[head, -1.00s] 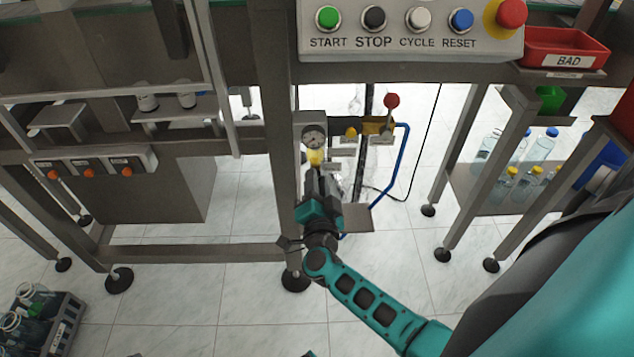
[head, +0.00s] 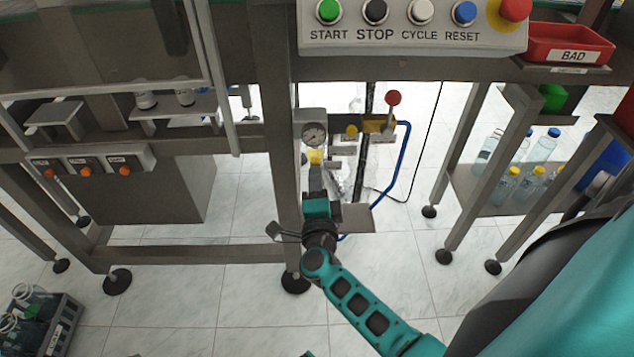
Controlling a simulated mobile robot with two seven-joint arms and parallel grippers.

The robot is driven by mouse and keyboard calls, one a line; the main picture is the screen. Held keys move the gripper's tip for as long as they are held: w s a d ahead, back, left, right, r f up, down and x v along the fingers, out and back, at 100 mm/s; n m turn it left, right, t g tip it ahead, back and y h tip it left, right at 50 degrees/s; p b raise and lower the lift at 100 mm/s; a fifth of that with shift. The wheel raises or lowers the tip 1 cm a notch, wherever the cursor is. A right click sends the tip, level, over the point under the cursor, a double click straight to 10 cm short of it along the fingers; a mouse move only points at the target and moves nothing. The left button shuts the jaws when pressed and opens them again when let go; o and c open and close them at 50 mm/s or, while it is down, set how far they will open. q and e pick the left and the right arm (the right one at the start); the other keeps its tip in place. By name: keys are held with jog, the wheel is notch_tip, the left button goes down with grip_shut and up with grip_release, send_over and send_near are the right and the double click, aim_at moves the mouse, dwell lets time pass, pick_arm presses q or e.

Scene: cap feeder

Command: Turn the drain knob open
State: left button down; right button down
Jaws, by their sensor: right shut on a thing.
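A pressure gauge (head: 314,135) sits on a small unit behind the machine's post, with a yellow part (head: 315,157) right below it. My right gripper (head: 316,172) reaches up from below to just under this yellow part. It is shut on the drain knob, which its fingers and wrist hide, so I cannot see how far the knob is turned.
A red-knobbed lever (head: 393,98) and a blue hose (head: 404,165) are to the right of my gripper. A steel post (head: 283,190) stands close on its left. The button panel (head: 412,38) overhangs above. Tiled floor lies open below.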

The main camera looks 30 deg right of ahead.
dwell(0.4)
jog(key=c, duration=0.9)
grip_release()
